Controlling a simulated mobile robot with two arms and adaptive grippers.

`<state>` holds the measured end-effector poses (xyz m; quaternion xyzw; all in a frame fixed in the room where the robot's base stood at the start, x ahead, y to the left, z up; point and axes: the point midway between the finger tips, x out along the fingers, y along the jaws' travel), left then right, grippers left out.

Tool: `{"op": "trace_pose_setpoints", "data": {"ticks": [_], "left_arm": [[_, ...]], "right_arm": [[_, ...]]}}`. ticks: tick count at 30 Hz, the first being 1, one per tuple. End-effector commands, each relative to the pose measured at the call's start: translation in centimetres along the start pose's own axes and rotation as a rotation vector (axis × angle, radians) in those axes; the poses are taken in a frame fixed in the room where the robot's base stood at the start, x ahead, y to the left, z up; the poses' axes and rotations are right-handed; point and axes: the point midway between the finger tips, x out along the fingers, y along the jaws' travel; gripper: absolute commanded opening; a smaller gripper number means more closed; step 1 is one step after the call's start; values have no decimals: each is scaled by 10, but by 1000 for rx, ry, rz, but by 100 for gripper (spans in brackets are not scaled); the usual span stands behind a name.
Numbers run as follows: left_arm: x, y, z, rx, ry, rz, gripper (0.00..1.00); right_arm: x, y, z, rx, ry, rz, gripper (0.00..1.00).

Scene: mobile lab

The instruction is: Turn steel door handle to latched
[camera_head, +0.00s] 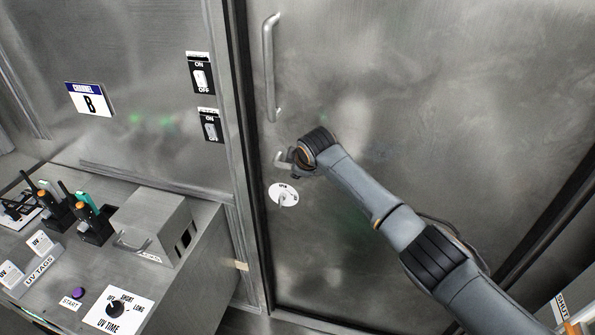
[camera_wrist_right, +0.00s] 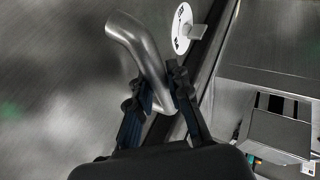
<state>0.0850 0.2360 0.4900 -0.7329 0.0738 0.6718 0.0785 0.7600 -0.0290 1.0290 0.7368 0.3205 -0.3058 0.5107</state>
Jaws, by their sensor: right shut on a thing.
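The steel door (camera_head: 420,120) fills the right of the head view and looks closed. Its small lever handle (camera_head: 282,161) sits near the door's left edge, below a long vertical pull bar (camera_head: 270,68). My right gripper (camera_head: 292,158) is at the lever and hides part of it. In the right wrist view the bent steel lever (camera_wrist_right: 143,45) runs down between the fingers, and my right gripper (camera_wrist_right: 160,92) is shut on its end. My left gripper is not in view.
A white round dial (camera_head: 283,195) with a small knob is just below the lever; it also shows in the right wrist view (camera_wrist_right: 181,28). Two ON/OFF switches (camera_head: 200,75) (camera_head: 210,126) are on the wall left of the door. A steel bench (camera_head: 195,310) with radios, a metal box (camera_head: 150,222) and a UV timer dial (camera_head: 114,307) stands lower left.

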Motion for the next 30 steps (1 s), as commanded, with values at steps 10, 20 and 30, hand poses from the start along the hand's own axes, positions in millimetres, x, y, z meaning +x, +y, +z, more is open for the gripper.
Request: {"op": "trace_pose_setpoints", "data": {"ticks": [10,20,30], "left_arm": [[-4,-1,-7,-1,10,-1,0],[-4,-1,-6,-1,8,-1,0],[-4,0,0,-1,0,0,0]], "right_arm": [[1,-2,0,-26,-42,-19,0],[1,-3,0,-26,-42,-19,26],[0,0,-1,-24,-39,-13,42]]}}
